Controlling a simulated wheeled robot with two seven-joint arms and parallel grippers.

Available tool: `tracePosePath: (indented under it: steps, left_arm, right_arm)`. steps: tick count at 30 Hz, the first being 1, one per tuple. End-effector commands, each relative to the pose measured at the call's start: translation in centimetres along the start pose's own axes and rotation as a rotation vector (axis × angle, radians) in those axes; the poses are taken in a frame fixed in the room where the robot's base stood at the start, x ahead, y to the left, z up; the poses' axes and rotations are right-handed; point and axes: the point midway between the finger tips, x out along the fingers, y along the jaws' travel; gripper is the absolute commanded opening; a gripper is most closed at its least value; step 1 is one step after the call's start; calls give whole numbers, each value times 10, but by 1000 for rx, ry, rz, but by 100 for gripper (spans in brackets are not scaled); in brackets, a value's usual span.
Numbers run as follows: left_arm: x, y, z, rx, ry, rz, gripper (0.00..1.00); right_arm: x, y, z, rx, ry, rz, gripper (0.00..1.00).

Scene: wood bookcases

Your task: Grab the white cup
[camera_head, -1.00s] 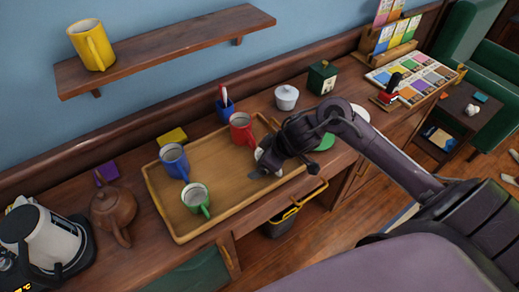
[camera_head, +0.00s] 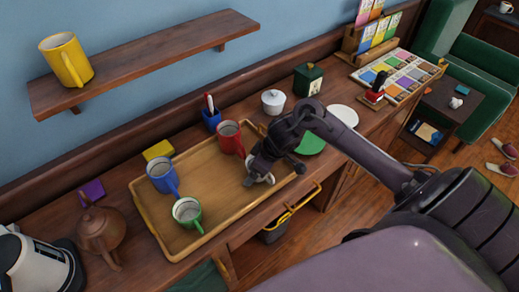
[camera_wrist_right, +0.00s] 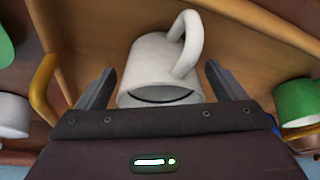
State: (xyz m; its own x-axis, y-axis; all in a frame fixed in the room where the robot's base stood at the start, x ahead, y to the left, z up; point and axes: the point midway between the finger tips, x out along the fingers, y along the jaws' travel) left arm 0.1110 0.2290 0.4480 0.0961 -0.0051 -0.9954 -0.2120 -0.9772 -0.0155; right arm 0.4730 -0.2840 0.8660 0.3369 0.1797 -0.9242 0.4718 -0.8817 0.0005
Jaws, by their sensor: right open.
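The white cup (camera_wrist_right: 158,62) lies between the two spread fingers of my right gripper (camera_wrist_right: 160,72) in the right wrist view, with its handle toward the upper right. The fingers are open, one on each side of the cup, and I see a gap on both sides. In the head view my right gripper (camera_head: 260,172) points down over the right end of the wooden tray (camera_head: 215,190). There the gripper mostly hides the white cup, and only a small part (camera_head: 269,179) shows beneath it. My left gripper is not in view.
On the tray stand a red mug (camera_head: 229,138), a blue mug (camera_head: 161,177) and a green mug (camera_head: 187,212). A teapot (camera_head: 100,230) stands left.

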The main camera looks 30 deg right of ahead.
Motion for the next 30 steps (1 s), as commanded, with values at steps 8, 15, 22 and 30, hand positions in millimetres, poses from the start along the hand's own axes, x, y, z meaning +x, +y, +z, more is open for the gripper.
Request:
tracePosePath:
  steps: [8, 15, 22, 30]
  left_arm:
    - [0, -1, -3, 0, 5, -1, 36]
    - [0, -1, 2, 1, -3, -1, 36]
    - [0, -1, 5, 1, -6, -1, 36]
    - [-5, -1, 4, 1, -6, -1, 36]
  right_arm:
    - [-1, 0, 0, 0, 1, 0, 70]
    - [-1, 0, 0, 0, 1, 1, 39]
    - [-2, 0, -1, 0, 2, 1, 39]
    - [-22, 1, -11, -2, 5, 3, 39]
